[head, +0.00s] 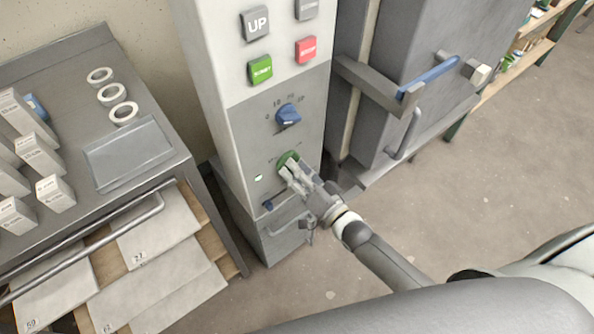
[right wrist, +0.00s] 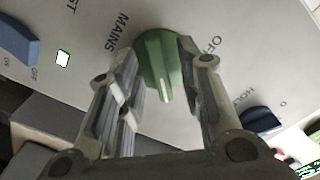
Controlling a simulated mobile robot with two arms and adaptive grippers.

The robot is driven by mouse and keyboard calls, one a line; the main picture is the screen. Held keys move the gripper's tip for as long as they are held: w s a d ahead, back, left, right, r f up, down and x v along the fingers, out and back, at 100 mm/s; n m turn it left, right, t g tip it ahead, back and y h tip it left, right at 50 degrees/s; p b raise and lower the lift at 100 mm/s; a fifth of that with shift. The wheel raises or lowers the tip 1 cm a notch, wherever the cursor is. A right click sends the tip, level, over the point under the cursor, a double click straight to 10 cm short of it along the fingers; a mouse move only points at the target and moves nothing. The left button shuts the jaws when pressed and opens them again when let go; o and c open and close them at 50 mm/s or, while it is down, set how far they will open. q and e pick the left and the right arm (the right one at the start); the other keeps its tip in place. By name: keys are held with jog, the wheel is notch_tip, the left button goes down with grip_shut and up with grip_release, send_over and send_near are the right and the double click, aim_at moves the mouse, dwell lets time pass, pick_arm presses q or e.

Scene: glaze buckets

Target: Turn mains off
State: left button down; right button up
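The green mains knob (head: 287,158) sits low on the front of the grey control cabinet. In the right wrist view the green knob (right wrist: 160,68) lies between the two fingers of my right gripper (right wrist: 162,75), with "MAINS" printed to its left and "OFF" to its right. A white pointer line shows on it. My right gripper (head: 294,176) is at the knob in the head view. Its fingers are spread, one on each side, and gaps show beside the knob. The fingers partly hide it in the head view. My left gripper is not in view.
A blue rotary knob (head: 288,115) and a green start button (head: 260,69) are above on the cabinet (head: 215,85). A small lit white square (right wrist: 63,58) is beside the knob. A steel table (head: 75,75) stands left; a kiln-like box with a blue handle (head: 430,76) stands right.

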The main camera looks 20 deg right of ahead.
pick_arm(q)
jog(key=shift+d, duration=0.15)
pick_arm(e)
jog(key=shift+c, duration=0.3)
grip_shut()
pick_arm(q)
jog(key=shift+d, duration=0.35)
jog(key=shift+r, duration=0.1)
pick_arm(e)
jog(key=shift+n, duration=0.3)
pick_arm(q)
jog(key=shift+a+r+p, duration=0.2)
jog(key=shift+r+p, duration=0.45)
jog(key=shift+p, duration=0.05)
pick_arm(e)
jog(key=shift+d+n, duration=0.15)
jog(key=shift+n, duration=8.45)
jog(key=shift+o, duration=0.3)
grip_release()
